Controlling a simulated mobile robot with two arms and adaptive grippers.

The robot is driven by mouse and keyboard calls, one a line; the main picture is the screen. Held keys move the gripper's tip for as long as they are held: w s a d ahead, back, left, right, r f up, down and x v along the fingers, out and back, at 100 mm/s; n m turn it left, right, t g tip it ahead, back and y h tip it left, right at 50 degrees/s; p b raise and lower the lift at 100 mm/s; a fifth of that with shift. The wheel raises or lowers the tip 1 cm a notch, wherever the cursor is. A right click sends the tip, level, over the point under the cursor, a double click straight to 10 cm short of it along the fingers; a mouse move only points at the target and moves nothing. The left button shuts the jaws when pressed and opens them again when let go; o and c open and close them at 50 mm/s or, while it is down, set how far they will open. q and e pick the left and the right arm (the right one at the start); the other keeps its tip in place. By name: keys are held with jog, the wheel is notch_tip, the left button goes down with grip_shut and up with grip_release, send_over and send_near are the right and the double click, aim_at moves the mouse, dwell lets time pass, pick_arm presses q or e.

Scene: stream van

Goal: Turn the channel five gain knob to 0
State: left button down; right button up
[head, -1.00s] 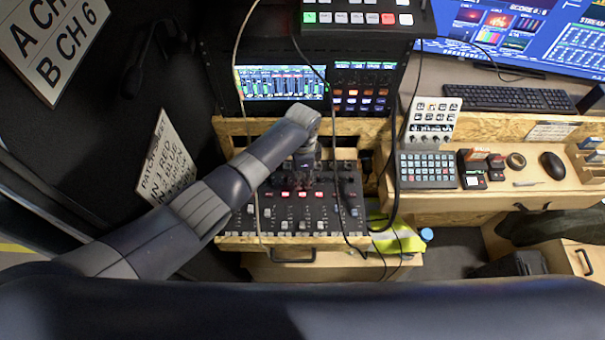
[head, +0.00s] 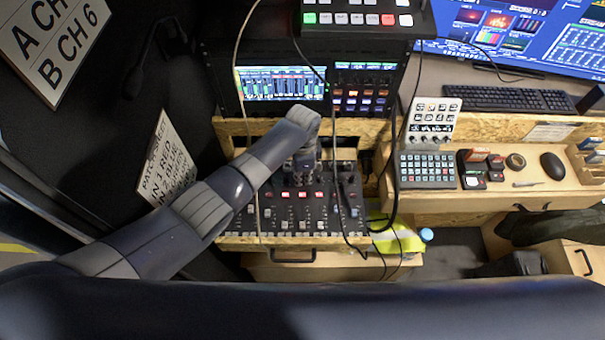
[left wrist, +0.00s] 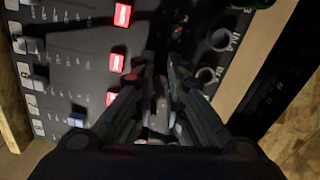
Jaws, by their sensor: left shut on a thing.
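The mixer (head: 290,222) lies flat in a wooden frame, with rows of knobs, lit red buttons and faders. My left gripper (head: 301,182) reaches down onto its upper part, above the red buttons. In the left wrist view my left gripper (left wrist: 162,82) is shut on a small knob, mostly hidden between the dark fingers. A lit red button (left wrist: 122,15) and several faders show to the left there. The picture is too dark to read the knob's channel label or setting. My right gripper is not in view.
A black cable (head: 338,205) hangs over the mixer just right of my gripper, and a pale cable (head: 257,205) to its left. A lit screen (head: 280,84) stands behind.

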pick_arm(q)
jog(key=n+p, duration=0.1)
jog(key=n, duration=0.3)
jog(key=shift+r+n, duration=0.1)
jog(key=shift+n, duration=0.3)
jog(key=shift+n+p, duration=0.45)
jog(key=shift+n, duration=1.15)
jog(key=c, duration=1.6)
grip_release()
